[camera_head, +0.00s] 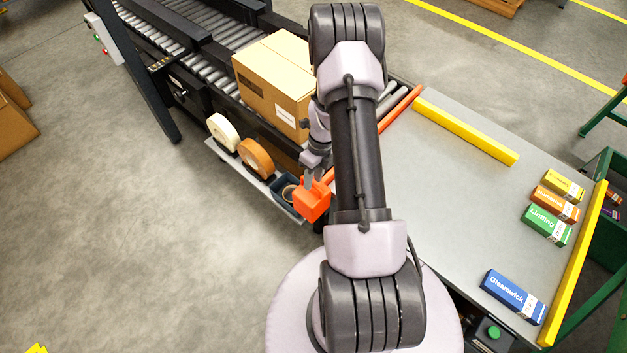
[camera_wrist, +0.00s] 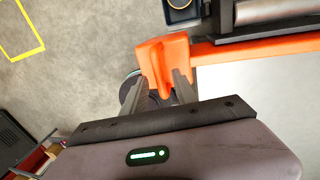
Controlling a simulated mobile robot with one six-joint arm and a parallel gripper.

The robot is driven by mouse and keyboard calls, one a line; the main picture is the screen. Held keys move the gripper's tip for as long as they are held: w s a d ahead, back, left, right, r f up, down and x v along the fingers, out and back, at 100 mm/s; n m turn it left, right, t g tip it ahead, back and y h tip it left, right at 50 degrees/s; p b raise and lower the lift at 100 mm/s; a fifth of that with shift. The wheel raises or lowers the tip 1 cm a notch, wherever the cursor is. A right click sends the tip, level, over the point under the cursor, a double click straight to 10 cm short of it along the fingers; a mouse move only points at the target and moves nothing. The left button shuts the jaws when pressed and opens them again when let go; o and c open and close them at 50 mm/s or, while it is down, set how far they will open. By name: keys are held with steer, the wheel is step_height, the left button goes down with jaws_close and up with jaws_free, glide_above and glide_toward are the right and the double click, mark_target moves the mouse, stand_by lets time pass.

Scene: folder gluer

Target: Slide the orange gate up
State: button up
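The orange gate (camera_head: 400,108) is a long bar lying along the seam between the roller conveyor and the grey table. Its blocky orange handle (camera_head: 311,202) sticks out at the near end; part of the bar is hidden behind my arm. In the wrist view the handle (camera_wrist: 165,55) is in front of my gripper (camera_wrist: 166,85), and the bar runs off to the right. My two fingers are apart, one on each side of the handle's near part. I cannot tell whether they press on it. In the head view my gripper (camera_head: 315,179) is right at the handle.
A cardboard box (camera_head: 275,82) sits on the roller conveyor (camera_head: 205,72). A side shelf holds white (camera_head: 223,132) and orange (camera_head: 256,157) tape rolls close to the handle. The table (camera_head: 440,210) has yellow rails (camera_head: 466,132) and several small cartons at its right.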

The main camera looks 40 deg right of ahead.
steer(key=shift+c, duration=0.2)
jaws_close()
stand_by(1.3)
